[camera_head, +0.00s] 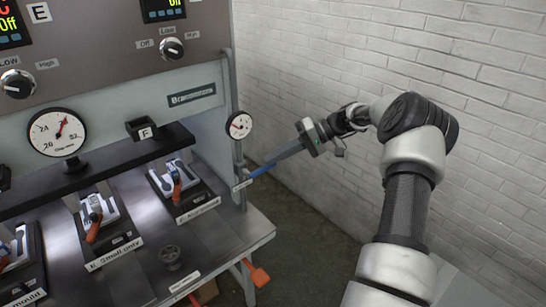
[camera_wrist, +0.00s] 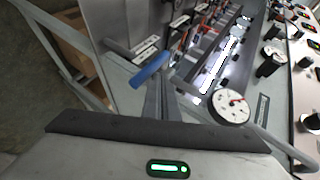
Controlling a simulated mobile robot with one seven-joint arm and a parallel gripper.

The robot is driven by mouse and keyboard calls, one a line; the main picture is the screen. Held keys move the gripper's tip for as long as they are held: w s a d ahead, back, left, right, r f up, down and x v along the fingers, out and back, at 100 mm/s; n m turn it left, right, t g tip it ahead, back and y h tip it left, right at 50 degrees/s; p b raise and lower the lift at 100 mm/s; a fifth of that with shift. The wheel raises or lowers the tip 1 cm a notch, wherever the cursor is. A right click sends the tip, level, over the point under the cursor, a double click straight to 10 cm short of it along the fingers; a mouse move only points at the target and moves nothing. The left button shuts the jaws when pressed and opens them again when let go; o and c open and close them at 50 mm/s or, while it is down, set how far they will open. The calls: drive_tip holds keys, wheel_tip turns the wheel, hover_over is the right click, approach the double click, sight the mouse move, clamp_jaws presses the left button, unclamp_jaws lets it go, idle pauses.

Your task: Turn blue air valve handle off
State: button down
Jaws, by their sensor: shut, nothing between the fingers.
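The blue air valve handle (camera_head: 260,171) sticks out from the right side of the press, at the pipe below the small gauge. It also shows in the wrist view (camera_wrist: 150,70), slanting up to the right just beyond my fingertips. My gripper (camera_head: 278,159) comes in from the right with its fingers shut and nothing held. The fingertips are at or very near the handle's outer end; I cannot tell whether they touch it. In the wrist view, the shut fingers (camera_wrist: 158,84) partly hide what lies behind them.
The small round gauge (camera_head: 239,125) stands on the pipe above the handle. An orange handle (camera_head: 260,276) hangs below the table edge. Several clamps with orange levers (camera_head: 177,193) line the press table. A white brick wall (camera_head: 330,65) stands behind my arm.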

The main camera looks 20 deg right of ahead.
drive_tip(key=shift+w+d+f+b, duration=0.1)
drive_tip(key=shift+d+f+b, duration=0.15)
drive_tip(key=shift+f+b, duration=0.3)
drive_tip(key=shift+f, duration=0.25)
drive_tip(key=shift+r, duration=0.1)
